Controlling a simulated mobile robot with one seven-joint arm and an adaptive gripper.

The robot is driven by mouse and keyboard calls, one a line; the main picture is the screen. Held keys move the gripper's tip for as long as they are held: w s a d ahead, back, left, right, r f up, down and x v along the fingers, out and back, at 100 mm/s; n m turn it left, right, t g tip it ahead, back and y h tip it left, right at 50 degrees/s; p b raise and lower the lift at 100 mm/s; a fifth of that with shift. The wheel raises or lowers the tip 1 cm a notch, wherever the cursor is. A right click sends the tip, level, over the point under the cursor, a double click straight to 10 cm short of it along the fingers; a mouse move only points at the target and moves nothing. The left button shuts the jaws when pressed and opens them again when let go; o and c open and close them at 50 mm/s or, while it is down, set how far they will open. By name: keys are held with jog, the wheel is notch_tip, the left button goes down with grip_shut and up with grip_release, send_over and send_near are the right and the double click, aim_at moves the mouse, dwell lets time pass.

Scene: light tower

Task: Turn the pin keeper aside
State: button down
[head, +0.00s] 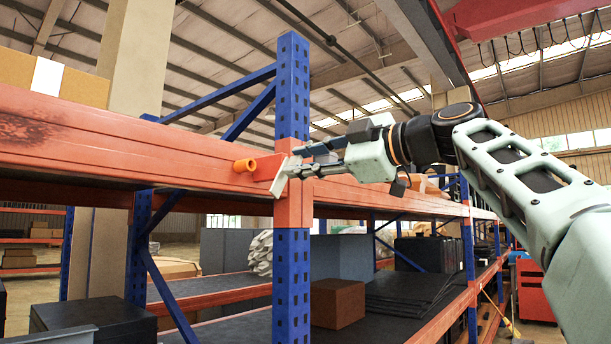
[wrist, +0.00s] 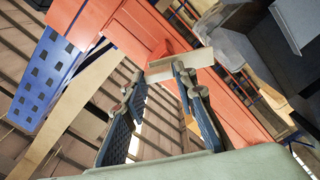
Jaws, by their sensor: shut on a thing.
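The pin keeper (head: 281,178) is a small pale flat plate at the front of the orange shelf beam, by the blue upright post. It also shows in the wrist view (wrist: 192,62) as a beige strip across my fingertips. My gripper (head: 302,163) reaches in from the right and is shut on the keeper; the fingers show in the wrist view (wrist: 158,76) with a gap between them. An orange-yellow round pin (head: 245,165) sticks out left of the keeper, beside a red-orange bracket (head: 265,168). The fingertips partly hide the keeper's contact area.
The blue perforated post (head: 292,90) rises behind the gripper. The long orange beam (head: 120,140) runs left. A cardboard box (head: 75,83) sits on top at the left. A brown box (head: 337,303) and dark sheets (head: 410,290) lie on the lower shelf.

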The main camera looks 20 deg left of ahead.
jog(key=n+b, duration=0.1)
jog(key=n, duration=0.5)
jog(key=shift+f+b, duration=0.1)
jog(key=shift+b, duration=0.25)
jog(key=shift+n, duration=0.3)
jog(key=c, duration=1.6)
grip_release()
jog(key=shift+d, duration=0.1)
jog(key=shift+v, duration=5.95)
